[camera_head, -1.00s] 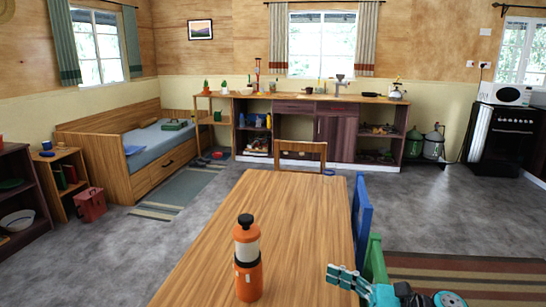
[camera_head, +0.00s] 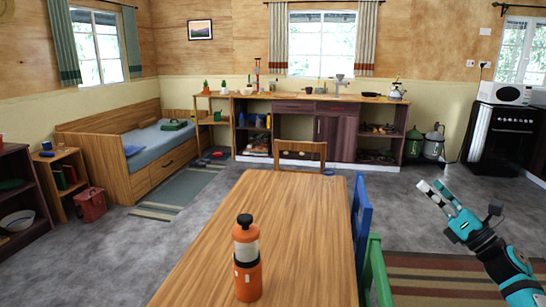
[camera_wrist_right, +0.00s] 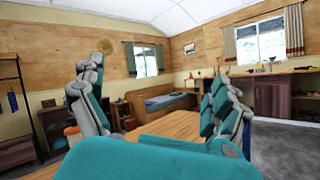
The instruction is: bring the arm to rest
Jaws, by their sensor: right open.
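My right gripper (camera_head: 437,192) is raised to the right of the wooden table (camera_head: 262,205), clear of it, with its fingers pointing up and to the left. In the right wrist view its two fingers (camera_wrist_right: 157,110) stand wide apart with nothing between them. An orange bottle (camera_head: 247,275) with a black cap and a pale band stands upright on the near part of the table. My left gripper is not in view.
A blue chair (camera_head: 362,220) and a green chair (camera_head: 376,270) stand along the table's right side. A wooden chair (camera_head: 301,150) is at the far end. A striped rug (camera_head: 440,275) lies below my right arm. Open grey floor (camera_head: 420,180) lies beyond.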

